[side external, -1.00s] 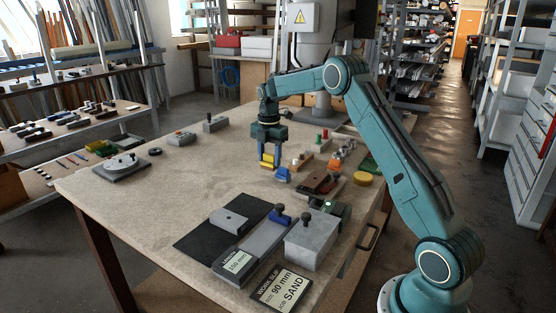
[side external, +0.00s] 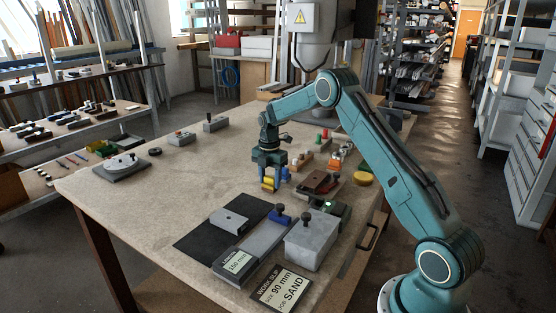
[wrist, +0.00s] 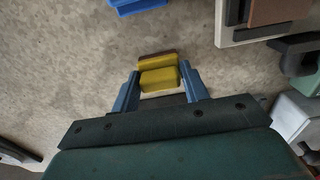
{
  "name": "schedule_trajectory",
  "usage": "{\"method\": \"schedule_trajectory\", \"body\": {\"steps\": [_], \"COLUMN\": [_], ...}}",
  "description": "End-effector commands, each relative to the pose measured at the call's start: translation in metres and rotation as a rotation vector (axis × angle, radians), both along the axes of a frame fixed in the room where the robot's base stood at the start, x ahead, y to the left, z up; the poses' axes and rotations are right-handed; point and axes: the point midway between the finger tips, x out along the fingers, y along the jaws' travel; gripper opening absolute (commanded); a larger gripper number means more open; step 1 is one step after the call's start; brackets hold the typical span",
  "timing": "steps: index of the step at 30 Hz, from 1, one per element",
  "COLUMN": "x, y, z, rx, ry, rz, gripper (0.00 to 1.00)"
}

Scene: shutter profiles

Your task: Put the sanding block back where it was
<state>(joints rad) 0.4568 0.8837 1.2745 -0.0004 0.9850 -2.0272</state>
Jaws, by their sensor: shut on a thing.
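My gripper (side external: 269,180) is shut on a yellow block (side external: 267,185), which I take to be the sanding block. In the wrist view the yellow block (wrist: 159,79) sits between the two blue-grey fingers (wrist: 158,91), with a brown strip along its far edge. It is low over the bench; I cannot tell whether its underside touches the top. A blue block (side external: 285,173) stands just behind and right of the gripper, partly hidden; it also shows at the top of the wrist view (wrist: 138,5).
A brown block on a pale base (side external: 319,182) and a yellow disc (side external: 363,179) lie to the right. The bench left of the gripper is clear.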

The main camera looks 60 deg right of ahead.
Motion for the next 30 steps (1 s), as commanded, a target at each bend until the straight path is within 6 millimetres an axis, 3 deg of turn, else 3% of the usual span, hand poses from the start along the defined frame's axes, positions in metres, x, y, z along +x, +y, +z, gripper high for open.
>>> {"method": "schedule_trajectory", "body": {"steps": [14, 15, 18, 30], "x": [0.0004, 0.0004, 0.0003, 0.0004], "y": [-0.0002, -0.0002, -0.0002, -0.0002], "z": [-0.0047, -0.0046, -0.0045, -0.0014], "rx": [-0.001, -0.001, -0.001, -0.001], "ry": [-0.002, -0.002, -0.002, -0.002], "rz": [0.000, 0.000, 0.000, 0.000], "gripper": [0.23, 0.51, 0.67, 0.67]}}
